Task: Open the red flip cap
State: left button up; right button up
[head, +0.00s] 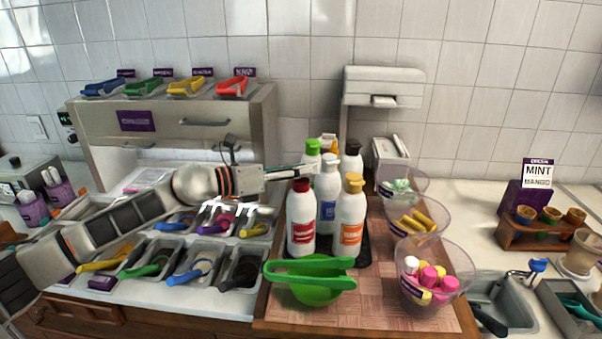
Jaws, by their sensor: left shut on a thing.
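The red flip cap (300,185) tops a white bottle with a red label (301,225), which stands upright at the front left of a bottle group. My left gripper (309,172) reaches in from the left at the cap's height, over its top. Its fingers are shut on the red flip cap and partly cover it. The lid's exact angle is too small to tell. My right gripper is not in view.
Close by stand white bottles with white (330,160), orange (353,182), green (312,147) and black caps. Green tongs (310,262) lie across a green bowl in front. Clear bowls (440,250) stand to the right. Topping trays with coloured scoops lie under my left arm.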

pick_arm(q)
jog(key=shift+w+a+r+n+g, duration=0.1)
jog(key=shift+w+r+n+g, duration=0.15)
jog(key=shift+n, duration=0.55)
jog(key=o, duration=1.1)
jog(key=shift+f, duration=0.1)
jog(key=shift+o, duration=0.2)
jog(key=v, duration=1.2)
